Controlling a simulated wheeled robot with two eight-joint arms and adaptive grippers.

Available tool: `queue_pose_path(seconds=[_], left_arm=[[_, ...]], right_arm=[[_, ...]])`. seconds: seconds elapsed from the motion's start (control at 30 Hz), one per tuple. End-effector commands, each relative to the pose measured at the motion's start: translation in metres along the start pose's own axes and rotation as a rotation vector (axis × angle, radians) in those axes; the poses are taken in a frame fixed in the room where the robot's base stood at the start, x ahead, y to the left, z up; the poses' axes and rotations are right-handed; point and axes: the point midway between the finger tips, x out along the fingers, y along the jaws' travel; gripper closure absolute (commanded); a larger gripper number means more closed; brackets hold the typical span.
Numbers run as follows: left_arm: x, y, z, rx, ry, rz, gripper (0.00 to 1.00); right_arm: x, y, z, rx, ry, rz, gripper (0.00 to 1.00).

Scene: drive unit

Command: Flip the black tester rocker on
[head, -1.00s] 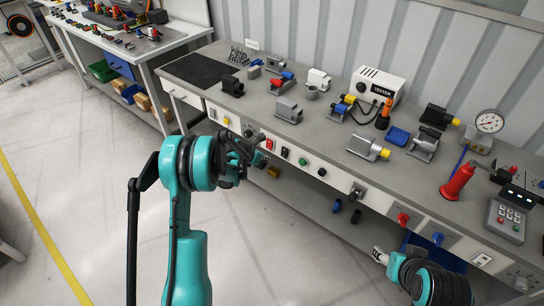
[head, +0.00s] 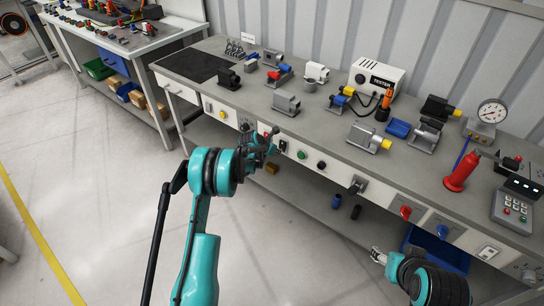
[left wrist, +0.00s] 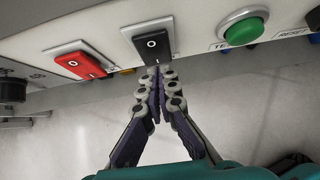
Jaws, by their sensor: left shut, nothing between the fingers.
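The black tester rocker (left wrist: 152,43) sits in a pale plate on the bench's front panel, with white marks on its face. I cannot tell which way it is tipped. It also shows small in the head view (head: 283,146), beside my left gripper. My left gripper (left wrist: 159,72) is shut and empty, its fingertips just below the black rocker in the left wrist view. I cannot tell whether they touch it. The left gripper also shows in the head view (head: 271,137). My right gripper (head: 378,256) is low at the bench's front right, small and partly seen.
A red rocker (left wrist: 80,64) is left of the black one, and a green button (left wrist: 240,31) is to its right. The white tester box (head: 376,77) stands at the back of the bench. Knobs, including a red one (head: 405,212), stick out from the panel farther right.

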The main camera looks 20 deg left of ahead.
Motion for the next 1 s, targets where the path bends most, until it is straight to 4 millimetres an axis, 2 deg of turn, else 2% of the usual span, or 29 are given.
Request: queue_pose_path(seconds=[0.43, 0.57, 1.0], left_arm=[[0.004, 0.0, 0.004, 0.0, 0.0, 0.0, 1.0], [0.014, 0.0, 0.005, 0.0, 0.0, 0.0, 1.0], [0.006, 0.0, 0.011, 0.0, -0.001, 0.0, 1.0]], right_arm=[[0.002, 0.0, 0.001, 0.0, 0.0, 0.0, 0.47], [0.006, 0.0, 0.004, 0.0, 0.0, 0.0, 0.47], [0.002, 0.0, 0.001, 0.0, 0.0, 0.0, 0.47]])
